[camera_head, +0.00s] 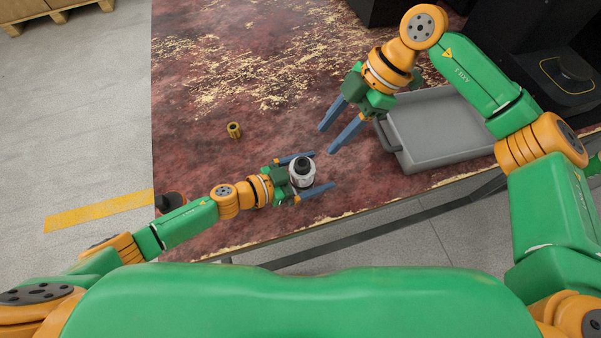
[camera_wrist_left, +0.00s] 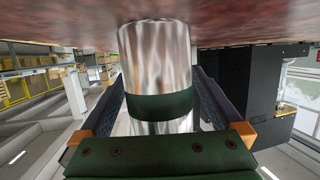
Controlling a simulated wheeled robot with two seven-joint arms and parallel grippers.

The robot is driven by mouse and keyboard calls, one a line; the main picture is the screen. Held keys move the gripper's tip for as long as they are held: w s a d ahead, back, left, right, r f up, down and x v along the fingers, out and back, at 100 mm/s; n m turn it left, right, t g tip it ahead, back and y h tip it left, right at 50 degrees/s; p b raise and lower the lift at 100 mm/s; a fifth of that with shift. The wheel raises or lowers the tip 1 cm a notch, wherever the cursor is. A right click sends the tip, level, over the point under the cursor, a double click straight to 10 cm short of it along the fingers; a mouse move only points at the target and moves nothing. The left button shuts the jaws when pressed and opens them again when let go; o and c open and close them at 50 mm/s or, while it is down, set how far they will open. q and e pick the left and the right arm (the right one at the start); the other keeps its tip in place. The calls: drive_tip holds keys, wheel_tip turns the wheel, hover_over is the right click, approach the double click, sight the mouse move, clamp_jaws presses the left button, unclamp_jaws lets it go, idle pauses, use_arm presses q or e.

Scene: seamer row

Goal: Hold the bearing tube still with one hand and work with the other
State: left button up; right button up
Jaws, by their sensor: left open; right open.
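The bearing tube (camera_head: 302,178) is a shiny metal cylinder with a black part at its top, standing upright on the worn red table. It also fills the middle of the left wrist view (camera_wrist_left: 155,55). My left gripper (camera_head: 324,171) is open around it, with one blue finger on each side. In the left wrist view a gap shows between the tube and the fingers on at least one side. My right gripper (camera_head: 327,141) is open and empty. Its fingertips point down-left, just beyond the tube and apart from it.
A small yellow ring-like part (camera_head: 234,130) lies on the table left of the tube. A grey tray (camera_head: 437,153) with a handle lies at the right, by my right arm. A dark round object (camera_head: 168,202) sits at the left edge. The table's back left is clear.

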use_arm(q)
drive_tip(key=c, duration=1.5)
